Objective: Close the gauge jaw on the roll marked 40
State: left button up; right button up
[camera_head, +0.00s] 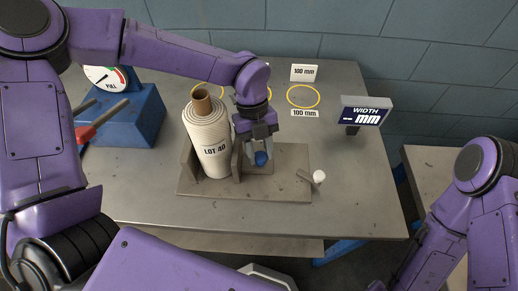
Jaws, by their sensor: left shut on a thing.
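The white roll marked LOT 40 (209,138) stands on its end, leaning slightly, on the gauge's grey-brown base (270,192). An upright plate of the gauge stands at its left, and another upright plate, the jaw (237,162), stands close at its right. I cannot tell whether that plate touches the roll. My left gripper (259,156) points down just right of the jaw and is shut on a blue knob (262,159), partly hidden by the fingers. My right arm shows at the right edge, but its gripper is out of view.
A display (366,111) reads WIDTH with dashes and mm. A white-knobbed lever (319,177) sits on the base's right.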

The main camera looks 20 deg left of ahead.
pick_arm(q)
jog(key=o, duration=0.5)
jog(key=shift+o, duration=0.2)
jog(key=b+v, duration=0.2)
jog(key=v, duration=0.8)
jog(key=shift+r, duration=0.3)
